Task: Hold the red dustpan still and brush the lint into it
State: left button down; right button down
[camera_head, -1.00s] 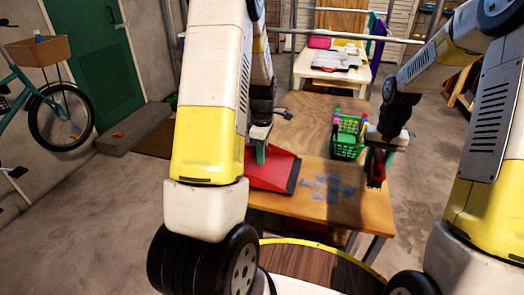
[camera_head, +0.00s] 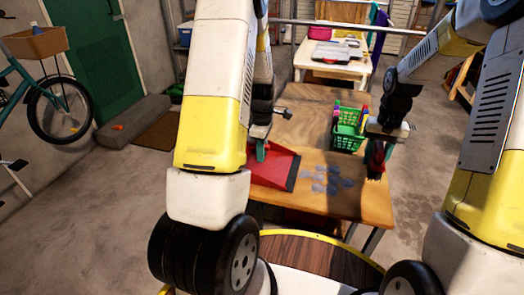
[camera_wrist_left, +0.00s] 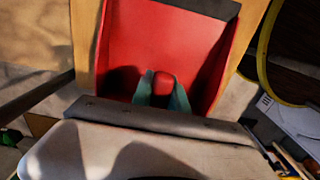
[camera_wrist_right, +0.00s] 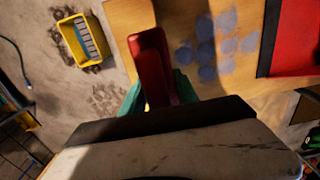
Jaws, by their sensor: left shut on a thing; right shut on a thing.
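The red dustpan (camera_head: 275,167) lies on the wooden table with its dark lip facing right, toward the lint; part of it is hidden behind my left arm. My left gripper (camera_head: 262,150) is shut on the dustpan's handle, and the left wrist view shows its fingers (camera_wrist_left: 162,90) around the red handle end. The lint (camera_head: 328,180) is several grey-blue patches on the table just right of the lip. My right gripper (camera_head: 377,158) is shut on a dark red brush (camera_wrist_right: 154,65), held at the table's right side, beyond the lint. The brush's bristles are not clear.
A green basket (camera_head: 348,130) with colourful items stands on the table (camera_head: 305,115) behind the lint. A white table (camera_head: 333,66) with a grey case is further back. In the right wrist view a yellow crate (camera_wrist_right: 82,40) is on the floor.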

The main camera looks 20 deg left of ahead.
pick_arm(q)
jog(key=shift+f, duration=0.1)
dwell(0.4)
jog(key=c, duration=1.2)
grip_release()
grip_shut()
dwell(1.3)
